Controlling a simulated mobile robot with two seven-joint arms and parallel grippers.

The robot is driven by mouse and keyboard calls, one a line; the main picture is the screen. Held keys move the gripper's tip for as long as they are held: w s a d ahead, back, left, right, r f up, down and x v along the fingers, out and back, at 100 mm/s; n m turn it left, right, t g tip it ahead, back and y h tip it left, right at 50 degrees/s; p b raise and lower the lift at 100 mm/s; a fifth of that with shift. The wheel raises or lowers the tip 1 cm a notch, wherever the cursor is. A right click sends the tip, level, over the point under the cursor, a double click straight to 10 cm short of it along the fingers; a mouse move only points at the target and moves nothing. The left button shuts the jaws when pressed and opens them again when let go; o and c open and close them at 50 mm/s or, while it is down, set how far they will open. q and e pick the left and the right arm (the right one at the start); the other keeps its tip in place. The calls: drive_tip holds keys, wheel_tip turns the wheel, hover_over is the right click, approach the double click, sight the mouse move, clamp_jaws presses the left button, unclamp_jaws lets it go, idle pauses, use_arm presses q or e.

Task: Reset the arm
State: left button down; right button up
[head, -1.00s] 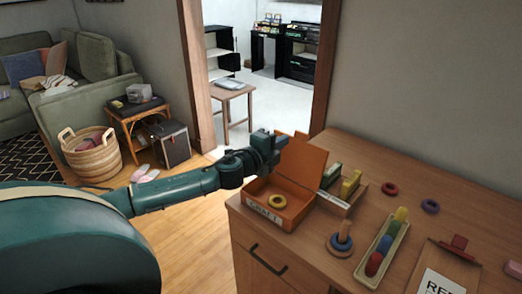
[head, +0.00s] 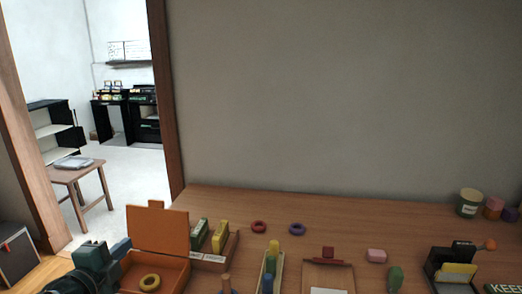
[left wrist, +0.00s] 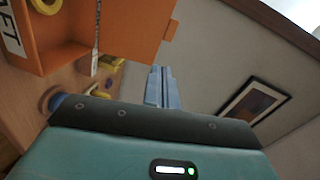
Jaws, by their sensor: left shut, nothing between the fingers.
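My left gripper (head: 117,248) is at the bottom left of the head view, just left of the open orange box (head: 160,232). Its fingers are shut with nothing between them. In the left wrist view the closed blue-grey fingers (left wrist: 158,86) point toward the wall, with the orange box (left wrist: 130,25) to their upper left. A yellow ring (head: 149,282) lies in the box. My right gripper is not in view.
The wooden cabinet top (head: 330,222) holds a rack of green and yellow blocks (head: 210,240), a red ring (head: 259,227), a purple ring (head: 297,229), a clipboard (head: 328,274) and a dark organizer (head: 453,266). Cups stand at the far right. A doorway opens at left.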

use_arm(q)
drive_tip(key=s+d+f+n+g+h+p, duration=0.2)
drive_tip(key=s+d+f+n+g+p, duration=0.2)
drive_tip(key=s+d+f+n, duration=1)
drive_tip(key=s+d+f+g, duration=0.1)
drive_tip(key=s+d+f, duration=0.3)
drive_tip(key=s+d, duration=0.2)
drive_tip(key=shift+s+d+g, duration=0.35)
drive_tip(key=shift+g, duration=0.05)
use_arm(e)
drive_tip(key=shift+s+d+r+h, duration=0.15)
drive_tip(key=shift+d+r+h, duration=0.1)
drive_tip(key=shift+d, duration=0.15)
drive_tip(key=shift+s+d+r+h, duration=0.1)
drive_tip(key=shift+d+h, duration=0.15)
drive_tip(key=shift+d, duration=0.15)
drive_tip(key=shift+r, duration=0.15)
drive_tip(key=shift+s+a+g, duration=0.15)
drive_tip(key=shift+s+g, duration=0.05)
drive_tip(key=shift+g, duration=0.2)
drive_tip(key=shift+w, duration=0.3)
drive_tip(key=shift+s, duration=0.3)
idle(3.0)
